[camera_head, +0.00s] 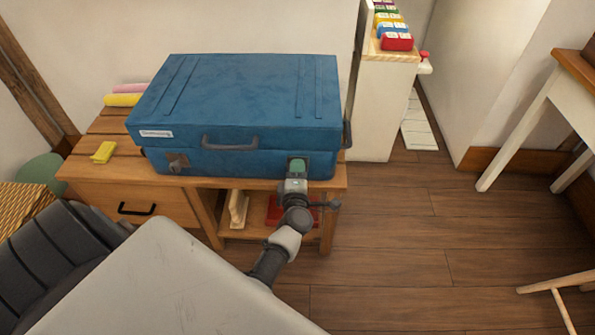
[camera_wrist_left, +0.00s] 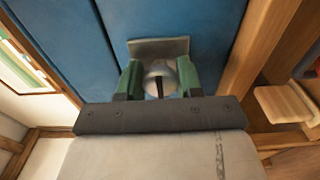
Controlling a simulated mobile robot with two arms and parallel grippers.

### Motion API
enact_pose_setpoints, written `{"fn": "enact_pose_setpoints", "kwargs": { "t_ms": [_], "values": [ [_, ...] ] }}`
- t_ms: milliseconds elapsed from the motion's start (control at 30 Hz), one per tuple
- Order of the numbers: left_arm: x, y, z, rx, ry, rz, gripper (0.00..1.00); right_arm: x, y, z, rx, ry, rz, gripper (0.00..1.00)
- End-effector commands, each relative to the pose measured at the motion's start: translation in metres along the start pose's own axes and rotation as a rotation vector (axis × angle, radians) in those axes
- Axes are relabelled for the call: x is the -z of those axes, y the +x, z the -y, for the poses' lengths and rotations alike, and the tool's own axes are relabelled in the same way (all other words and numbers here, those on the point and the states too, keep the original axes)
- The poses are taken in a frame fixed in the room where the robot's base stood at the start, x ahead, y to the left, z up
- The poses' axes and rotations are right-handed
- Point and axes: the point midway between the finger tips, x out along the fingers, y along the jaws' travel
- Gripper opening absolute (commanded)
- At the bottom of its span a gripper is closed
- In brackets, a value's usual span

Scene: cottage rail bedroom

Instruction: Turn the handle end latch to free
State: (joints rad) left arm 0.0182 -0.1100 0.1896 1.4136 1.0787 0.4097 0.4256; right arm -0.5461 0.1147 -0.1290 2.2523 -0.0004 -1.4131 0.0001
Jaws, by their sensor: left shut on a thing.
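A closed blue suitcase (camera_head: 235,105) lies flat on a wooden bench (camera_head: 105,150). It has a dark handle (camera_head: 230,146) on the front and another (camera_head: 347,134) at its right end. One metal latch (camera_head: 178,162) shows at the left of the front. My left gripper (camera_head: 297,167) is at the right of the front, covering the latch there. In the left wrist view, the green fingers of my left gripper (camera_wrist_left: 160,80) are shut on the round metal knob of this latch (camera_wrist_left: 158,47), one on each side. A dark slot shows on the knob. My right gripper is out of view.
A yellow block (camera_head: 103,152) sits on the bench's left. Pink and yellow rolls (camera_head: 124,98) lie behind it. Below are a drawer (camera_head: 140,206) and an open shelf with a red item (camera_head: 277,212). A white cabinet (camera_head: 380,110) stands right. Wooden floor (camera_head: 420,230) is clear in front.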

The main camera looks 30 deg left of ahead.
Motion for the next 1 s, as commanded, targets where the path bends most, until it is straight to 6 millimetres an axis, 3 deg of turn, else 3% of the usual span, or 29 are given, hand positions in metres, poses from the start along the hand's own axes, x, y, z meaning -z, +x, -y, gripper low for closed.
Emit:
{"fn": "enact_pose_setpoints", "kwargs": {
  "t_ms": [67,100,233,633,1000],
  "values": [
    [0.000,-0.001,0.002,0.004,-0.001,0.000,0.12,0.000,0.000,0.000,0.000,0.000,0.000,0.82],
    [0.000,-0.001,0.002,0.004,-0.001,0.000,0.40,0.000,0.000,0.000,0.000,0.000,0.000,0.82],
    [0.000,-0.001,0.001,0.003,0.000,0.000,0.60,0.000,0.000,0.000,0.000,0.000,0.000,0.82],
    [0.000,-0.008,0.000,0.002,0.002,0.000,0.62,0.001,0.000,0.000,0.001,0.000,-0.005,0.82],
    [0.000,-0.077,0.000,0.004,0.002,0.000,0.62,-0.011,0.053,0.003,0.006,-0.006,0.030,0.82]
  ]
}}
